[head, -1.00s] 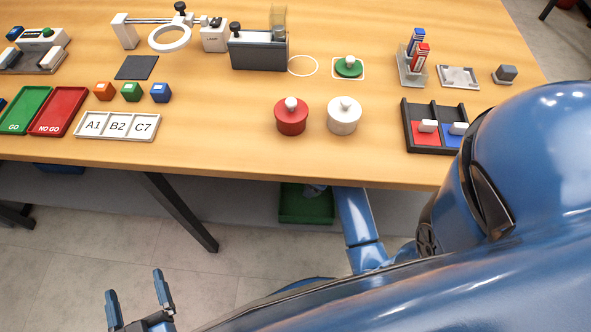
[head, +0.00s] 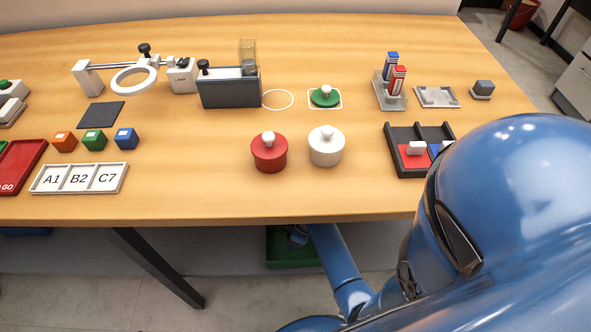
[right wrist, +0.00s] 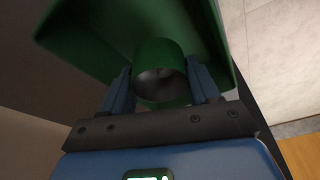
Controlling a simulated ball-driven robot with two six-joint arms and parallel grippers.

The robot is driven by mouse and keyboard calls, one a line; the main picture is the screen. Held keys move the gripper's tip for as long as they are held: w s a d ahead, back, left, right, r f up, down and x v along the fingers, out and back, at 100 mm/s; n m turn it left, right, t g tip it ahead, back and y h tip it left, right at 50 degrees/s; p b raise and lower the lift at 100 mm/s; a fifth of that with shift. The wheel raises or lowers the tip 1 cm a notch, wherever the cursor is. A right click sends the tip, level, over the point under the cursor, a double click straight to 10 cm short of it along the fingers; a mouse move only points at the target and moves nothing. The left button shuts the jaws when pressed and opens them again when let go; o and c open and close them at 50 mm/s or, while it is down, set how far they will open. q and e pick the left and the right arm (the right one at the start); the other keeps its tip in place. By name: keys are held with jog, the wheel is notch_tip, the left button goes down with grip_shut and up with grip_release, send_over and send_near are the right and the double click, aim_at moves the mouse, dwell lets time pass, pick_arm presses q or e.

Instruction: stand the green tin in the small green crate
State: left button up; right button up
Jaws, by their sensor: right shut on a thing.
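The small green crate (head: 277,250) is below the table's front edge in the head view, partly hidden by the table and my right arm. In the right wrist view the crate (right wrist: 92,38) fills the upper middle. My right gripper (right wrist: 160,82) is shut on the green tin (right wrist: 158,50), with one finger on each side of it. The tin's near end shows a dark grey round face. The tin is over or inside the crate; I cannot tell whether it touches the crate's floor. My right gripper (head: 297,238) is small in the head view. My left gripper is out of view.
The tabletop (head: 190,190) is above the crate, with a dark table leg (head: 155,268) to its left. On the table are a red lidded pot (head: 269,155), a white lidded pot (head: 326,148) and a black divided tray (head: 405,165).

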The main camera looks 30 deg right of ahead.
jog(key=shift+f+b, duration=0.95)
jog(key=shift+f, duration=1.6)
jog(key=shift+f, duration=0.2)
jog(key=o, duration=1.2)
jog(key=shift+r, duration=0.1)
